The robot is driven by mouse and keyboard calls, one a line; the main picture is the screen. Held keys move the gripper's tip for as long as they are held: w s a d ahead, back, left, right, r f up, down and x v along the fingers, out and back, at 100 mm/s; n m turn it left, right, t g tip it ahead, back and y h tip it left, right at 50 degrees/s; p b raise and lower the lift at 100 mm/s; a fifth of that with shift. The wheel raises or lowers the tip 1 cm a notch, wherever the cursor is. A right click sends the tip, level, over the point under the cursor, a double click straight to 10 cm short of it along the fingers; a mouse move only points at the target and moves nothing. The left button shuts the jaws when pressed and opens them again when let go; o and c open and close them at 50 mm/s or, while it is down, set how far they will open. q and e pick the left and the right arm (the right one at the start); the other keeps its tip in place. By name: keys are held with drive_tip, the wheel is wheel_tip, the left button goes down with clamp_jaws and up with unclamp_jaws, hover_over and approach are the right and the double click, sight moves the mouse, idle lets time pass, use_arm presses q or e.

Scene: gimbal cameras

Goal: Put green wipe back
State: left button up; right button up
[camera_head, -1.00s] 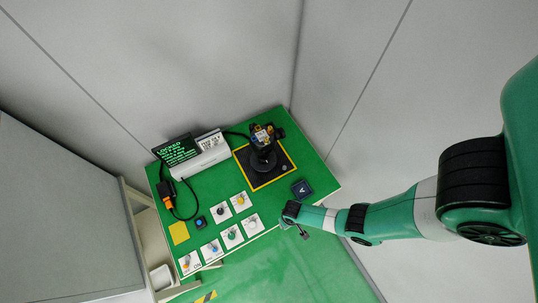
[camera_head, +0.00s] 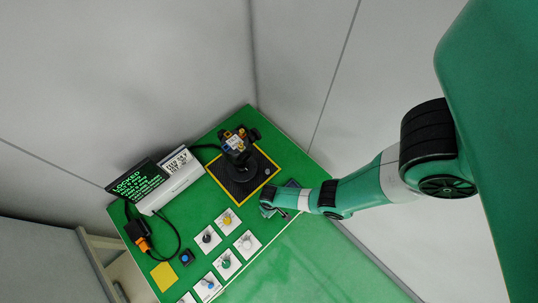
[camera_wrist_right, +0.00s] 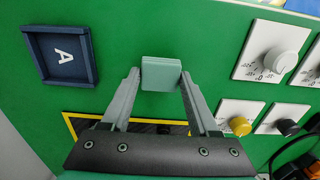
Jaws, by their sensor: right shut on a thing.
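My right gripper (camera_wrist_right: 161,78) is shut on a small pale green block, the green wipe (camera_wrist_right: 161,73), held between its fingertips over the green board. In the head view my right gripper (camera_head: 284,213) is small, near the board's right edge, and the wipe cannot be made out there. A dark blue square tray marked A (camera_wrist_right: 88,68) lies to the left of the wipe in the wrist view and looks empty. In the head view the tray (camera_head: 292,184) is partly hidden behind my right arm. My left gripper is not in view.
White dial cards, one with a white knob (camera_head: 247,242), lie left of the gripper. A black device stands on a yellow-edged black mat (camera_head: 262,178). A screen reading LOCKED (camera_head: 138,182) and a yellow square (camera_head: 163,276) are farther left. Bare green board (camera_wrist_right: 205,45) surrounds the wipe.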

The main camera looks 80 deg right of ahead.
wheel_tip(320, 180, down, 2)
drive_tip(key=shift+s+f+b, duration=0.15)
drive_tip(key=shift+b, duration=0.25)
drive_tip(key=shift+s+a, duration=0.1)
drive_tip(key=shift+a, duration=0.1)
drive_tip(key=shift+r, duration=0.2)
drive_tip(key=shift+f, duration=0.15)
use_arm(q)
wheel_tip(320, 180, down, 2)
use_arm(e)
drive_tip(key=o, duration=1.3)
use_arm(q)
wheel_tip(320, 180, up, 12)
drive_tip(key=p, duration=1.2)
use_arm(e)
wheel_tip(320, 180, up, 12)
drive_tip(key=shift+r, duration=0.2)
